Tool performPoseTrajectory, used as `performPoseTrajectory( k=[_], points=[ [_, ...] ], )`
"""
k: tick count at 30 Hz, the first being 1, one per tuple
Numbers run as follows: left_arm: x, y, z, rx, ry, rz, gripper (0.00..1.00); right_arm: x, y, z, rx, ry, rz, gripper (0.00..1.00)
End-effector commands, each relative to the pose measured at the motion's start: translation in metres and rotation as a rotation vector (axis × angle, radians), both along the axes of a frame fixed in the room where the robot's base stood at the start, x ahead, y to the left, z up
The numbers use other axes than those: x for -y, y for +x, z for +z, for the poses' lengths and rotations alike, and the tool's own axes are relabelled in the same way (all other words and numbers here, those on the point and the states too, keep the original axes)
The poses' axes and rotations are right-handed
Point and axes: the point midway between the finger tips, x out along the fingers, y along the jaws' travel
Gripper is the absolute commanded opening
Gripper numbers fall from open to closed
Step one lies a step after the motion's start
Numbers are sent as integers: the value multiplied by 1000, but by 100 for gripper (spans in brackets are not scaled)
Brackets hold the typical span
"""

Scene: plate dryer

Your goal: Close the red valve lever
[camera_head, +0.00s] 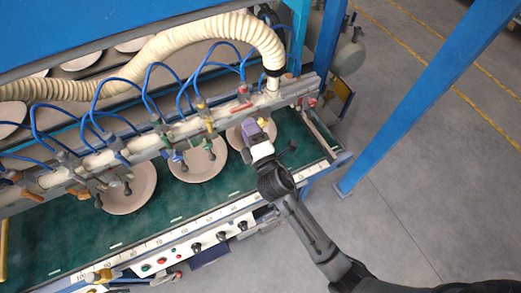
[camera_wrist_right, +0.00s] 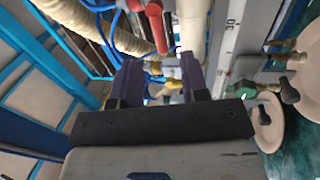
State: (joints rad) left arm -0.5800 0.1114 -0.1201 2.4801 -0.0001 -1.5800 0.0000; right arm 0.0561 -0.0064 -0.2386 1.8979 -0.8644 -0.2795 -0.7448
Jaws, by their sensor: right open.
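The red valve lever (camera_wrist_right: 155,25) shows in the right wrist view as a long red handle beyond the fingertips, beside a pale pipe. In the head view a small red part (camera_head: 243,89) sits on the rail over the dryer, above my right gripper. My right gripper (camera_head: 252,128) has purple fingers and is open over the right end of the green bed. In its wrist view the fingers (camera_wrist_right: 161,77) stand apart, with brass fittings visible between and beyond them. The lever appears apart from the fingers. I cannot make out my left gripper.
Round plates (camera_head: 200,160) lie on the green bed (camera_head: 150,225) under the rail. Other valves with green handles (camera_head: 177,156) and blue hoses (camera_head: 150,85) crowd the rail. A thick cream hose (camera_head: 190,35) runs behind. Open floor lies right, past a blue post (camera_head: 420,90).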

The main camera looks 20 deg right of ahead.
Motion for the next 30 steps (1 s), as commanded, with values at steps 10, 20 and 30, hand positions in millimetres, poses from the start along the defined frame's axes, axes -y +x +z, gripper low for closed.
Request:
performPoseTrajectory(
  k=[10,20,30],
  points=[
    [-1,0,-11,0,4,-2,0,2,-60,-14,-1,-1,-1,41],
    [-4,0,-14,0,14,-9,0,2,-80,-16,1,-1,0,41],
    [-3,0,-14,0,12,-8,0,2,-80,-16,0,0,-1,41]
  ],
)
